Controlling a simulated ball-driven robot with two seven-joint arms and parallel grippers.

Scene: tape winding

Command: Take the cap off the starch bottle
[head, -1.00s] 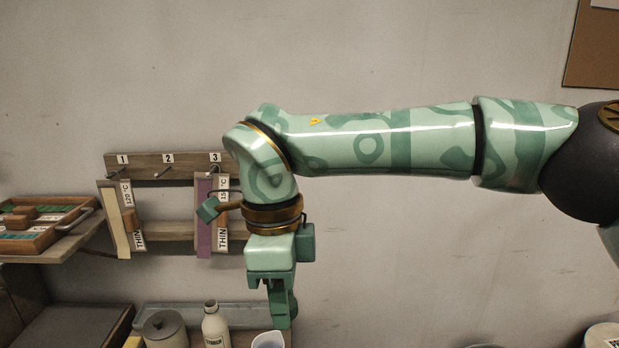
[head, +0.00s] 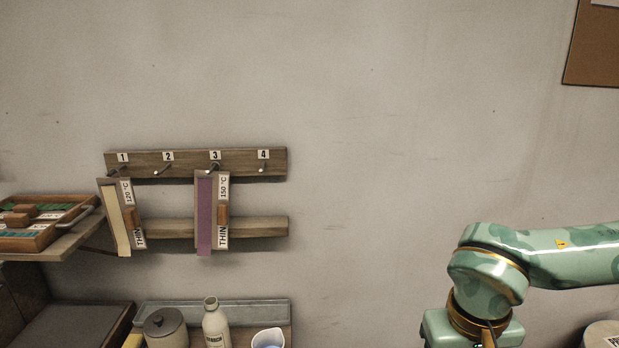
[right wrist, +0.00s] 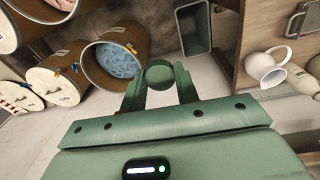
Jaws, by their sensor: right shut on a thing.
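The starch bottle (head: 216,329) is pale and stands upright on the low shelf in the head view, between a lidded grey pot and a pale jug. Its label is partly cut off, and I cannot tell whether its mouth is capped. A pale bottle (right wrist: 302,79) also shows at the right of the right wrist view. My right gripper (right wrist: 158,76) is shut on a small round greenish thing (right wrist: 158,74), which may be a cap. It is away from the bottle, to its right; its fingers are below the head view. My left gripper is not in view.
The lidded pot (head: 165,329) and jug (head: 268,338) flank the bottle. A peg rack (head: 190,163) with hanging strips is on the wall above. Open drums (right wrist: 112,65), one holding blue stuff, and a dark bin (right wrist: 194,30) lie below my right gripper.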

